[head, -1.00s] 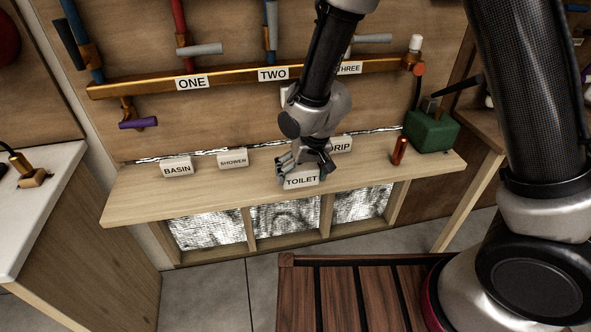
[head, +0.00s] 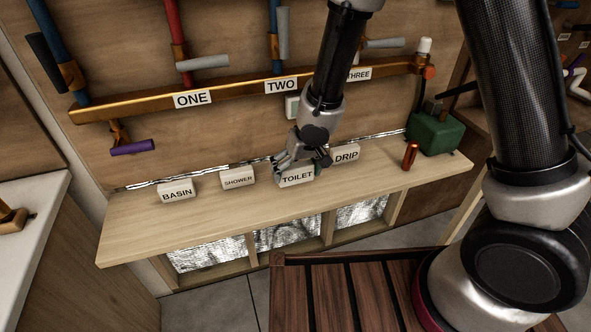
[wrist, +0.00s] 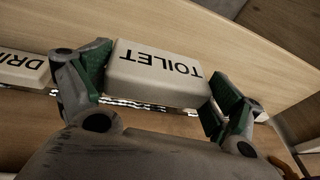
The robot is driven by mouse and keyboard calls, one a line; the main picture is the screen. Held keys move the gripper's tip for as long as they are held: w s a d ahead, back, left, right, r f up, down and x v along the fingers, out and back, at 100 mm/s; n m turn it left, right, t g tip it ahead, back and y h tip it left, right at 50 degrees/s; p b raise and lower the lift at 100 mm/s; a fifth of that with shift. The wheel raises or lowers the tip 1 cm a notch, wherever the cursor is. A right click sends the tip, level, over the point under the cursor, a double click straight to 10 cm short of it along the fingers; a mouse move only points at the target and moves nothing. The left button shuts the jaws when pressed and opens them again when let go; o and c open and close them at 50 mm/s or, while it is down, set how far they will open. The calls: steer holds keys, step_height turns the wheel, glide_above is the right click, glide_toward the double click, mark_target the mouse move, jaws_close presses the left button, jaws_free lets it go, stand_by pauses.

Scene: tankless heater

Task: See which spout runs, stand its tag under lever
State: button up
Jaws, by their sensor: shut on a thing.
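My gripper (head: 303,160) is shut on the white TOILET tag (head: 297,177), gripping its two ends in the wrist view (wrist: 158,75). The tag is at the wooden shelf (head: 225,215); I cannot tell whether it touches. The BASIN tag (head: 177,190) and SHOWER tag (head: 238,177) stand to its left, the DRIP tag (head: 345,154) to its right. Above are labels ONE (head: 193,99), TWO (head: 282,86) and THREE (head: 359,74). The grey lever over ONE (head: 203,63) lies sideways, the one over TWO (head: 284,35) is upright, and the right one (head: 385,43) lies sideways. No spout outlet is clearly visible.
A copper pipe (head: 235,88) crosses the wall, with a purple-handled valve (head: 132,147) at its left. A slatted wooden platform (head: 330,295) is below.

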steer(key=shift+f, duration=0.1)
steer(key=shift+f, duration=2.9)
steer(key=o, duration=0.7)
steer(key=shift+v, duration=3.75)
